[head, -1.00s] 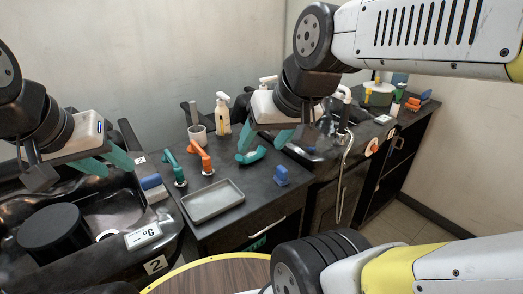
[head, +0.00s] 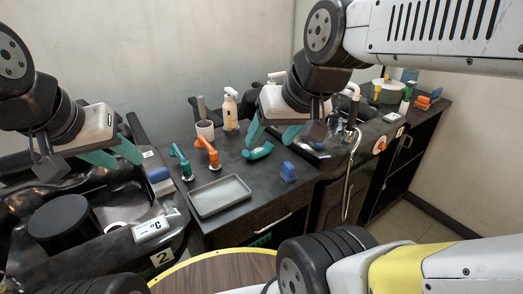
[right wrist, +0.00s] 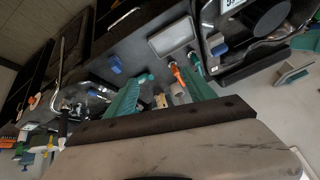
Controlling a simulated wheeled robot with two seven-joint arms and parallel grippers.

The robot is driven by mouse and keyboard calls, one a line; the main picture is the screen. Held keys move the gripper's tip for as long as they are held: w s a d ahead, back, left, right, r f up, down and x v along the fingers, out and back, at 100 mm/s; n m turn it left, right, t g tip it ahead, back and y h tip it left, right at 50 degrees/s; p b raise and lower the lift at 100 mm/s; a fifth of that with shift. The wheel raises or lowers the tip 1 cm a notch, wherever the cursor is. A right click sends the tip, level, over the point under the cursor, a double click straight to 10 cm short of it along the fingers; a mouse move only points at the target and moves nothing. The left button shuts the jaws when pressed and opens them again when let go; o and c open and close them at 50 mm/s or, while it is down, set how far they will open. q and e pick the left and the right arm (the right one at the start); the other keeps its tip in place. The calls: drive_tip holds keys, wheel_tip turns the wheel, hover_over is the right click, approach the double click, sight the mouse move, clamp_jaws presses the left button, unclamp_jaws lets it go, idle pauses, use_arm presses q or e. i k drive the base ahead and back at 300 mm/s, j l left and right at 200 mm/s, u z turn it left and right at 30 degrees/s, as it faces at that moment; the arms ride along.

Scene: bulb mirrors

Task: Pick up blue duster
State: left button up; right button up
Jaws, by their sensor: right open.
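A small blue block-like thing (head: 288,171), which may be the blue duster, stands on the dark counter right of the grey tray; it also shows in the right wrist view (right wrist: 115,65). Another blue item with a pale base (head: 160,180) is on the left unit, so I cannot tell for sure which is the duster. My right gripper (head: 270,138) is open and empty above the counter, behind and left of the small blue block; its teal fingers show in the right wrist view (right wrist: 163,86). My left gripper (head: 127,162) is open and empty above the left unit.
A sink tap (head: 351,92) stands right. A round wooden table (head: 215,275) is in front.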

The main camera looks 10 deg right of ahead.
sight(288, 174)
drive_tip(key=k+l+u, duration=0.15)
drive_tip(key=l, duration=0.2)
drive_tip(key=l+u, duration=0.15)
drive_tip(key=l, duration=0.2)
drive_tip(key=k+l+u, duration=0.15)
drive_tip(key=l, duration=0.15)
drive_tip(key=k+l+u, duration=0.15)
drive_tip(key=l, duration=0.15)
